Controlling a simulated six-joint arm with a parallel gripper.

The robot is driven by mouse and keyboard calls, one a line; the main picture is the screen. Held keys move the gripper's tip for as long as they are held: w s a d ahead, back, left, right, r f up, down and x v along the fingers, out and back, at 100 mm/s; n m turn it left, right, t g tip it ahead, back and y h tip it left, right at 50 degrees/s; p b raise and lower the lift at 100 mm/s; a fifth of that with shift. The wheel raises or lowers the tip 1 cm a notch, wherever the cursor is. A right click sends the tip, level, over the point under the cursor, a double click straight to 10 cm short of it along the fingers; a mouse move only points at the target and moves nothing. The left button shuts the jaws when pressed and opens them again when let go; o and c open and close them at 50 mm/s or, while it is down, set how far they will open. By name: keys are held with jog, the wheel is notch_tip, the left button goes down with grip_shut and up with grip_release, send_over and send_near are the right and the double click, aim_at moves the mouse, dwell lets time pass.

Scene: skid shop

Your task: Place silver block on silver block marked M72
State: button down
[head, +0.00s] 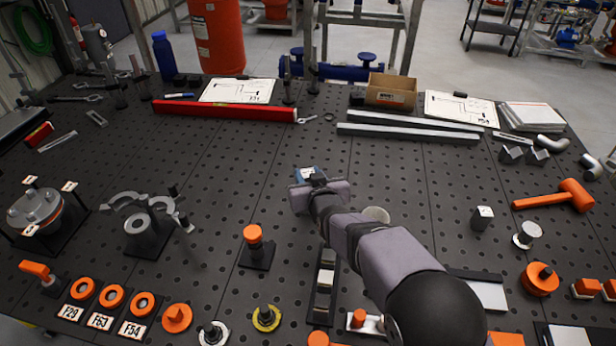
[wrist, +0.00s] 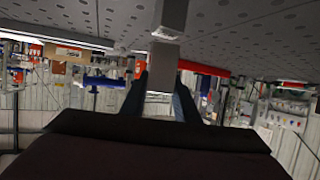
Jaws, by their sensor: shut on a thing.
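My gripper (head: 310,177) is over the middle of the perforated black table. In the wrist view my gripper (wrist: 160,100) has its two dark fingers on either side of a silver block (wrist: 164,58), and it is shut on it. My own gripper hides this block in the head view. A small silver block (head: 482,218) with dark marks on its face stands on the table to the right of my arm. Its marks are too small to read, so I cannot tell whether they say M72.
A black rack (head: 322,300) with pale blocks lies in front of my gripper, partly behind my arm. An orange-topped peg stand (head: 254,248) is left. Long silver bars (head: 408,130) and a red bar (head: 224,111) lie behind. An orange mallet (head: 560,197) is far right.

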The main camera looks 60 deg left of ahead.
jog(key=shift+f, duration=0.65)
jog(key=shift+f, duration=0.15)
jog(key=c, duration=1.4)
grip_release()
jog(key=shift+o, duration=0.2)
jog(key=shift+r, duration=0.2)
jog(key=shift+s+d+r, duration=0.1)
jog(key=shift+s+d, duration=0.1)
jog(key=shift+d, duration=0.25)
jog(key=b+v, duration=0.3)
jog(key=v, duration=0.8)
jog(key=shift+b, duration=0.3)
